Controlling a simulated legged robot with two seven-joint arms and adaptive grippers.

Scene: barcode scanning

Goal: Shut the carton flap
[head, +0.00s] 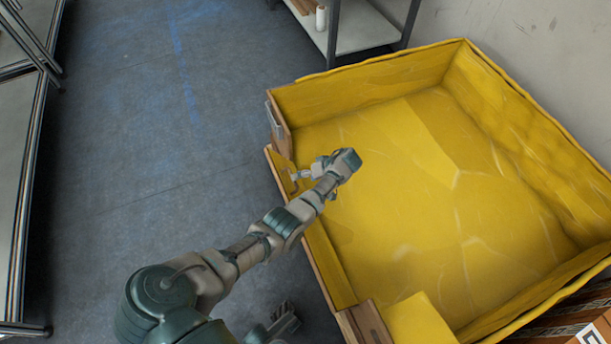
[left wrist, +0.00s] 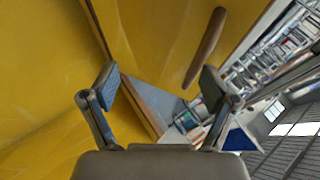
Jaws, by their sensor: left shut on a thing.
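A large open carton (head: 465,50), yellow inside with brown outer edges, fills the right half of the head view. On its left side, a yellow panel (head: 328,262) with a brown edge runs along the rim. My left gripper (head: 298,180) reaches over the carton and points back at this left side. In the left wrist view my left gripper (left wrist: 160,88) has its fingers apart, with a brown-edged yellow panel (left wrist: 150,45) between and beyond them. It is shut on this panel, though the exact contact is hard to see. My right gripper is not clearly seen.
A grey shelf unit (head: 360,28) stands behind the carton, against the pale wall (head: 520,25). A brown box (head: 598,332) with a printed label is at the bottom right corner. Metal-edged tables (head: 20,150) stand at the far left. The floor (head: 150,120) between is clear.

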